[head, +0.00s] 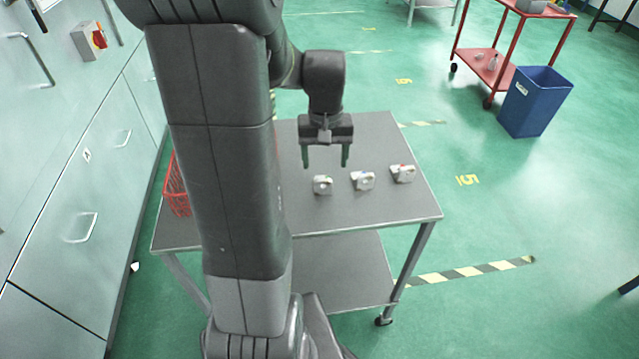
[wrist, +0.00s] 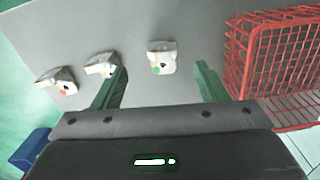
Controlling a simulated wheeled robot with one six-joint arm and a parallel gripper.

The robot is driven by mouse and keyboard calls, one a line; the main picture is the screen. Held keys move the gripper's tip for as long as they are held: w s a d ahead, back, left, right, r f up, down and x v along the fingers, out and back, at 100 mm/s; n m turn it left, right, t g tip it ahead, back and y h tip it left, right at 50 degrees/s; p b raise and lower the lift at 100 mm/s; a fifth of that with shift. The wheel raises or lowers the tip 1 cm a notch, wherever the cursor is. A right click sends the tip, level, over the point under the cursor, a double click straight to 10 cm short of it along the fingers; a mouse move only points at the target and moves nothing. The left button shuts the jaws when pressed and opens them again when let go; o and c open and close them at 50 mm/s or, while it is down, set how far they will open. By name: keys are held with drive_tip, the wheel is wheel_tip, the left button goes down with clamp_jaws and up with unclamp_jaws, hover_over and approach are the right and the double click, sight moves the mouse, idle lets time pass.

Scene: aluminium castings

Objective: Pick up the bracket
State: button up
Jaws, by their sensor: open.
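Three small silvery-grey castings stand in a row on the grey table, and I cannot tell which one is the bracket. The left casting (head: 322,185) has a green mark, the middle casting (head: 363,181) has a mark too small to make out, and the right casting (head: 403,174) has a red mark. My gripper (head: 325,163) is open and empty above the table, behind the left casting in the head view. In the wrist view, the green-marked casting (wrist: 162,58) lies ahead of and between my open green fingers (wrist: 160,82). The middle casting (wrist: 101,65) and red-marked casting (wrist: 58,80) are to its left.
The grey table (head: 380,135) has free room around the castings. A red wire basket (head: 176,190) is at its left side, partly hidden by my arm; it also shows in the wrist view (wrist: 236,60). A blue bin (head: 536,102) and red cart (head: 508,40) stand on the floor beyond.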

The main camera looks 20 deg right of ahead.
sight(324, 180)
drive_tip(key=f, duration=0.9)
drive_tip(key=shift+w+a+f, duration=0.1)
drive_tip(key=shift+w+f, duration=0.15)
drive_tip(key=shift+f, duration=0.1)
drive_tip(key=c, duration=1.1)
drive_tip(key=shift+r, duration=0.2)
